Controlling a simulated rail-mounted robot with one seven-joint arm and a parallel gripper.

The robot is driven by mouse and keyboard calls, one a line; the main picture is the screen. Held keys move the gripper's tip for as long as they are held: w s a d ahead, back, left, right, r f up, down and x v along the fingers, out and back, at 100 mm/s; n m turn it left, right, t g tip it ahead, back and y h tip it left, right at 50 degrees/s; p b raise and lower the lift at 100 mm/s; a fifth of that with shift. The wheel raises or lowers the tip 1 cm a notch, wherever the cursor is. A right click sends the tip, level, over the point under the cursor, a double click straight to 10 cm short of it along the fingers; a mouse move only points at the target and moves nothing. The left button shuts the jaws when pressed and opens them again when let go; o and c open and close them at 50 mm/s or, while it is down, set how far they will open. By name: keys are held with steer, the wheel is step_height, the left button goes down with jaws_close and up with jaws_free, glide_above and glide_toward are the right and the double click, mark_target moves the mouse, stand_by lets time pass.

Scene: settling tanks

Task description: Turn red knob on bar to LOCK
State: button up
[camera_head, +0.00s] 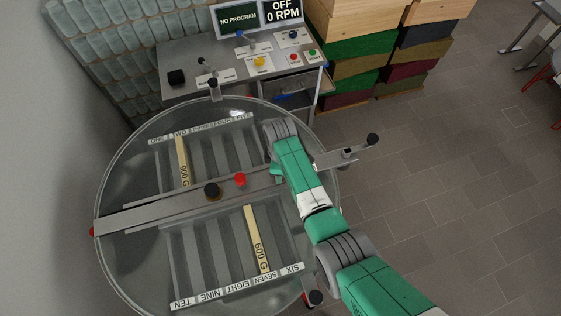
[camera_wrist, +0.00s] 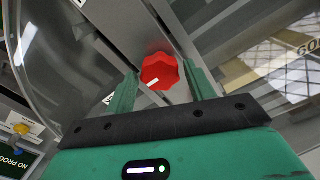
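The bar (camera_head: 150,212) is a grey metal strip across the round clear-lidded tank. I see gaps on both sides; whether the fingertips are level with the knob is unclear. In the head view my arm mostly hides the gripper. No LOCK lettering is readable.
Inside the tank (camera_head: 120,162) are slotted racks with two tan strips and number labels. A latch handle (camera_head: 348,155) sticks out at the bar's right end. A control desk (camera_head: 185,55) with OFF and 0 RPM displays stands behind.

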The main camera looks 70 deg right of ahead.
steer(key=shift+o, duration=0.5)
step_height(320, 180, up, 8)
steer(key=shift+f, duration=0.1)
stand_by(0.4)
steer(key=w+a+r+m+t+h+p, duration=0.15)
steer(key=w+a+r+t, duration=0.3)
steer(key=w+r, duration=0.7)
steer(key=w+a+r+n+t+h+p, duration=0.1)
steer(key=w+a+r+t+h, duration=0.3)
steer(key=w+r, duration=0.8)
steer(key=a+r+m+t, duration=0.1)
steer(key=a+r+t, duration=0.2)
steer(key=a+r, duration=0.6)
steer(key=a+r+t, duration=0.4)
steer(key=a+r, duration=0.1)
steer(key=r, duration=0.7)
steer(key=s+a+r+t+y, duration=0.2)
steer(key=s+a+r, duration=0.3)
steer(key=r, duration=0.3)
steer(key=s+a+r+m+t+y+p, duration=0.1)
steer(key=s+a+r+t+y, duration=0.1)
steer(key=s+a+r+t, duration=0.2)
steer(key=s+a+r+t+y+p, duration=0.1)
steer(key=s+a+r+t+y, duration=0.1)
steer(key=s+a+r, duration=0.4)
steer(key=a+r+t, duration=0.1)
steer(key=a+r, duration=0.2)
steer(key=r, duration=0.3)
steer(key=shift+a+r, duration=0.15)
steer(key=shift+r, duration=0.15)
